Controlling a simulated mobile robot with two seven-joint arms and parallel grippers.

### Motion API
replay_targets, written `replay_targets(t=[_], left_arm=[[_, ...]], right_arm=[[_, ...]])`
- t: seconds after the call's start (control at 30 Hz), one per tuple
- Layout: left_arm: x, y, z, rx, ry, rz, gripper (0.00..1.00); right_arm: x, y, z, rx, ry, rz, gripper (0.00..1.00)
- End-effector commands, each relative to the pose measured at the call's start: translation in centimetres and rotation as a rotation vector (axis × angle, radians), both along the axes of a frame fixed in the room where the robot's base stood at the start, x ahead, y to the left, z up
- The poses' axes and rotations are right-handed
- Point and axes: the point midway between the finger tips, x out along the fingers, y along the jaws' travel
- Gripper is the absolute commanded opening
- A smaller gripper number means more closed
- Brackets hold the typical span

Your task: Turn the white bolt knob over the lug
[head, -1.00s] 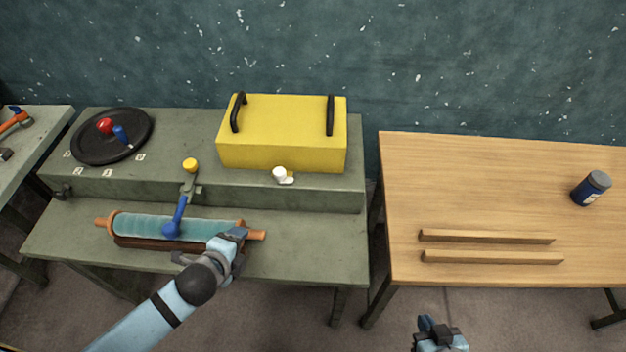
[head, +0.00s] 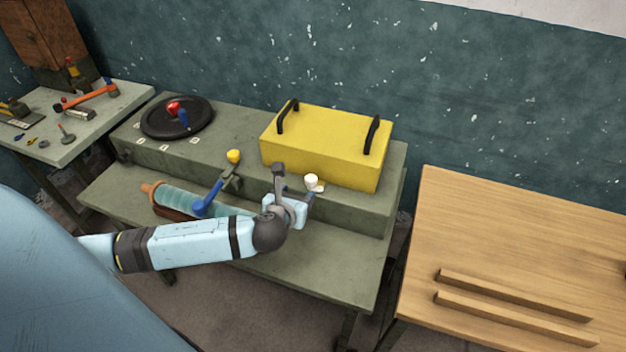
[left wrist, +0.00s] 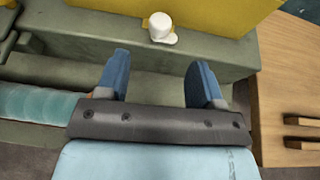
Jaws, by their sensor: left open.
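The white bolt knob (head: 311,181) stands on the raised green ledge at the front of the yellow box (head: 322,150). It also shows in the left wrist view (left wrist: 160,25), ahead of the fingers and roughly centred between them. A small pale yellow piece beside its base (head: 320,188) may be the lug; it is too small to tell. My left gripper (head: 292,186) is close to the knob, just left of it in the head view. In the left wrist view its two blue fingers (left wrist: 157,76) are apart with nothing between them. My right gripper is out of view.
A black disc (head: 160,124) sits at the ledge's far left. A wooden table (head: 450,230) with two strips stands at right.

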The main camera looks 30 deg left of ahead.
Motion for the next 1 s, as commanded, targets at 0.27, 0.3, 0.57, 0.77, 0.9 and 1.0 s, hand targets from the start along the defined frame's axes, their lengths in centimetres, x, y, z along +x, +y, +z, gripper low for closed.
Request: replay_targets(t=[0.27, 0.3, 0.57, 0.77, 0.9, 1.0], left_arm=[[5.5, 1.5, -2.3, -0.001, 0.000, 0.002, 0.61], [6.2, 1.7, -2.6, -0.003, 0.000, 0.002, 0.61], [9.0, 2.4, -3.9, -0.004, 0.001, 0.000, 0.61], [9.5, 2.6, -4.2, -0.003, 0.001, 0.000, 0.61], [9.5, 2.6, -4.1, -0.004, 0.001, 0.000, 0.61], [9.5, 2.6, -4.1, -0.004, 0.001, -0.001, 0.47]], right_arm=[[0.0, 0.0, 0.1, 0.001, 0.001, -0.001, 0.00], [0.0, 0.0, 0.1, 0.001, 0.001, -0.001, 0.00], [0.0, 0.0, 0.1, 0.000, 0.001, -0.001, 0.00], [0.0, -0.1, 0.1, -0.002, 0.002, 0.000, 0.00], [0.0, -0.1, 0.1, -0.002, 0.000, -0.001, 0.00], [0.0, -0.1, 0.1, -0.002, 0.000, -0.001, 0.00]])
